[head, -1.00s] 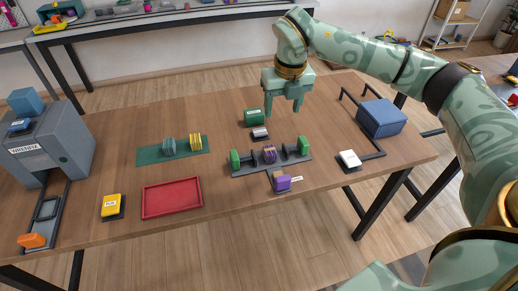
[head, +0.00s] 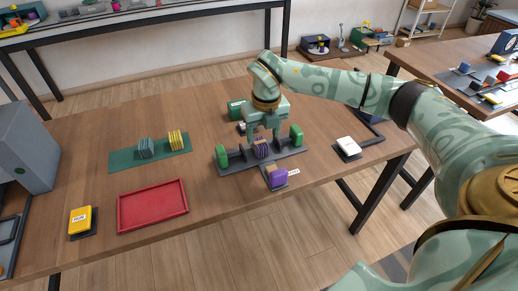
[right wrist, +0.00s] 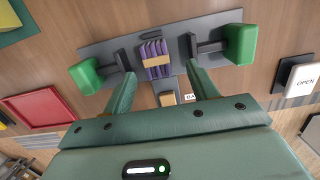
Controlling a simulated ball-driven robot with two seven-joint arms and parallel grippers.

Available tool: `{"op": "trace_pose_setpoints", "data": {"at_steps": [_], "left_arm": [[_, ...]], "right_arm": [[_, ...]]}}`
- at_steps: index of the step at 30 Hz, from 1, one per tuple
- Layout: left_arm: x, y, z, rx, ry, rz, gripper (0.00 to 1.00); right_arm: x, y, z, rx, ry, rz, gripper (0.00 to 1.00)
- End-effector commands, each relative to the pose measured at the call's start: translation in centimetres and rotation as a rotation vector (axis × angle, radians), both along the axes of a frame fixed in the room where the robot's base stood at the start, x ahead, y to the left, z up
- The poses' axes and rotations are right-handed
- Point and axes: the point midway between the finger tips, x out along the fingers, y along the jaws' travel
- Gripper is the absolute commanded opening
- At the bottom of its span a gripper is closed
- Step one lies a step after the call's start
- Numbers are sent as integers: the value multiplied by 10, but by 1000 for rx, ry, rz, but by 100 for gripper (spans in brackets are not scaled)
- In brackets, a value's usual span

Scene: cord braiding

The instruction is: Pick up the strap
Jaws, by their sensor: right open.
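The purple strap (head: 261,150), a bundle of strands with a tan band, lies on the dark grey holder (head: 233,165) between two green-ended clamps (head: 222,157) (head: 296,135). In the right wrist view the strap (right wrist: 155,60) sits in the middle of the holder (right wrist: 110,47). My right gripper (head: 265,137) is open just above the strap. In the right wrist view its fingers (right wrist: 161,77) point to either side of the strap. My left gripper is not in view.
A green box (head: 236,109) is behind. A red tray (head: 125,214), yellow block (head: 80,220) and green mat (head: 120,160) are left.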

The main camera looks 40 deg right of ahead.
Motion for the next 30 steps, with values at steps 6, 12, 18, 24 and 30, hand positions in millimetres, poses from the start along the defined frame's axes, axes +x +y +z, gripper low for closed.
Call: {"op": "trace_pose_setpoints", "data": {"at_steps": [6, 12, 18, 24, 30], "left_arm": [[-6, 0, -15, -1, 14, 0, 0], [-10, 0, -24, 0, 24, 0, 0], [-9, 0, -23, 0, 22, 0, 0], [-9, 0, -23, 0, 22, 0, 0], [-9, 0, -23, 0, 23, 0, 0]], "right_arm": [[6, 2, -29, 1, 5, 0, 58], [10, 2, -54, 0, 3, 0, 58], [10, 2, -51, 0, -1, 0, 55], [10, 2, -51, 0, 0, 0, 9], [10, 2, -51, 0, 0, 0, 9]]}}
